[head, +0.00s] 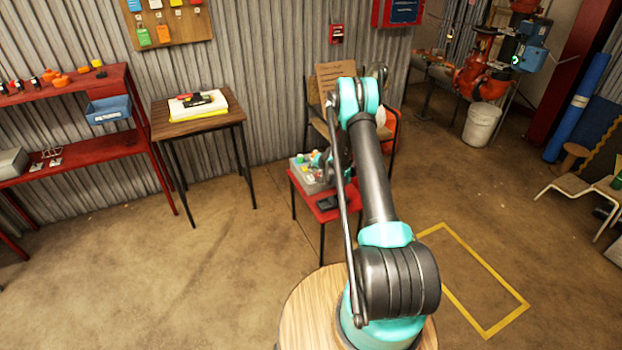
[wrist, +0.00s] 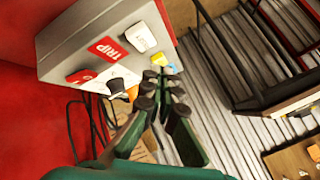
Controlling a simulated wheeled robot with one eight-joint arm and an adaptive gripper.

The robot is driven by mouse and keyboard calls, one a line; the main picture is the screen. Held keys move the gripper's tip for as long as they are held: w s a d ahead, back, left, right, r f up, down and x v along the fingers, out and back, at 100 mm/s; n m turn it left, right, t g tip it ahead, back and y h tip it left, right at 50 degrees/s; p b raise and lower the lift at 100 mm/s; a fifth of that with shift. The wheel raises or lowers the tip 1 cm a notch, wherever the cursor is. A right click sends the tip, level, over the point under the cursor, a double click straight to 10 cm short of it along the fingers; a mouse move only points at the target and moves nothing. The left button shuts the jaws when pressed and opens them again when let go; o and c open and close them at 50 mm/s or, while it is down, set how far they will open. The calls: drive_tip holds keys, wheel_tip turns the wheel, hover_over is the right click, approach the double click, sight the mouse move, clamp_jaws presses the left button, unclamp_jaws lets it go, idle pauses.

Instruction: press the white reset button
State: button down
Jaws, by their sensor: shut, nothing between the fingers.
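A grey control box (wrist: 95,42) with a red "TRIP" label (wrist: 108,49) fills the upper left of the wrist view. A white square piece (wrist: 141,36) with faint, unreadable print sits on its face; it looks like the white button. A red piece (wrist: 81,77) and a black knob (wrist: 116,87) sit lower on the box. My gripper (wrist: 161,82) is shut and empty, its tips below and right of the white piece, apparently apart from it. In the head view the box (head: 309,184) stands on a small red table, partly hidden by my arm.
The red table (head: 327,212) also holds a dark object. A chair (head: 318,130) with a cardboard sign stands behind it. A wooden-topped table (head: 170,128) and red shelves (head: 95,147) stand left. Floor between them is clear.

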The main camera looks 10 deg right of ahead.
sight(309, 175)
drive_tip(key=shift+f, duration=1.1)
drive_tip(key=shift+f, duration=0.15)
idle(0.6)
drive_tip(key=shift+f, duration=0.3)
drive_tip(key=shift+f, duration=0.45)
idle(0.6)
drive_tip(key=shift+r, duration=0.15)
idle(0.3)
drive_tip(key=shift+r, duration=0.75)
drive_tip(key=shift+r, duration=0.1)
drive_tip(key=shift+r, duration=2.4)
drive_tip(key=shift+r, duration=0.1)
